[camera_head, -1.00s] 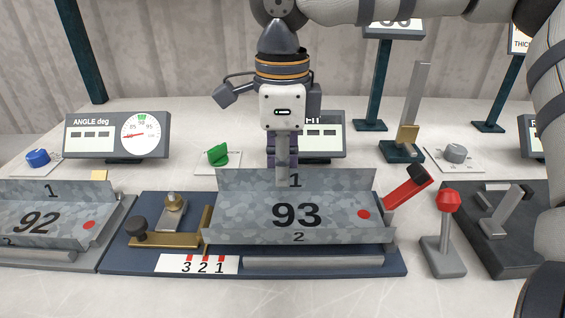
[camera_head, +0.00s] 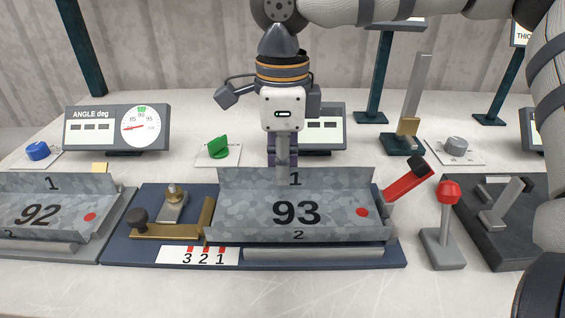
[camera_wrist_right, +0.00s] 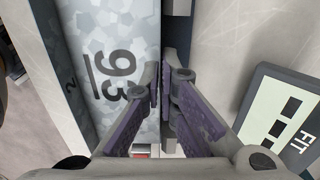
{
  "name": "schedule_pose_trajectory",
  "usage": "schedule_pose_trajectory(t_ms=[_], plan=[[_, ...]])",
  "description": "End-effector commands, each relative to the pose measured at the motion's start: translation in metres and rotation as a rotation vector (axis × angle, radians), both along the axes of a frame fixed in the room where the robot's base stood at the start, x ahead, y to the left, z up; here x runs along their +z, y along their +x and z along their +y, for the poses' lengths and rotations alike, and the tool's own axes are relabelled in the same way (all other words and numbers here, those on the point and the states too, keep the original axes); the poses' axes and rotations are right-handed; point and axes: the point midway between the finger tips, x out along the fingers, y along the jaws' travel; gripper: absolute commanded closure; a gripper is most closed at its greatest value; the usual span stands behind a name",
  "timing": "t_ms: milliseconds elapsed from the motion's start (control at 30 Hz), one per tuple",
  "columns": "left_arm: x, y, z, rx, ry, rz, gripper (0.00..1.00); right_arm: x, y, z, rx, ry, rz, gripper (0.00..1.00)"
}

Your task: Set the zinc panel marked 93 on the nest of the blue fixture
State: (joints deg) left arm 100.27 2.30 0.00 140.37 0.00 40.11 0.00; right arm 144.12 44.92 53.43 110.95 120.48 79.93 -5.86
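The zinc panel marked 93 (camera_head: 260,212) is a grey, mottled tray shape with upturned flanges and a red dot at its right. It lies level over the right part of the blue fixture (camera_head: 125,250) in the head view. I cannot tell whether it rests fully on the nest, which it hides. My right gripper (camera_head: 282,175) points down and is shut on the panel's back flange, near the mark 1. In the right wrist view the fingers (camera_wrist_right: 163,85) close on the edge of the panel (camera_wrist_right: 110,35). My left gripper is not in view.
A panel marked 92 (camera_head: 55,210) lies on a grey fixture at the left. A red-handled clamp (camera_head: 408,180) and a red-knobbed lever (camera_head: 449,195) stand close at the right. The angle gauge (camera_head: 117,128) and fit display (camera_head: 325,130) stand behind.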

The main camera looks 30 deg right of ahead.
Motion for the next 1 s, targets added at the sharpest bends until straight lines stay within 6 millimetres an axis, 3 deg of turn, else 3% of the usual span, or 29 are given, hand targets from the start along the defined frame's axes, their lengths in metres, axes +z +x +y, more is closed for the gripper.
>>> schedule_pose_trajectory(t_ms=[933, 1000], plan=[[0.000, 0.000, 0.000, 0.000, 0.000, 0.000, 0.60, -0.014, 0.000, 0.000, 0.000, 0.001, -0.001, 1.00], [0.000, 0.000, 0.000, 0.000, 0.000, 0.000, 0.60, -0.014, 0.000, 0.000, 0.000, 0.001, -0.001, 0.82]])
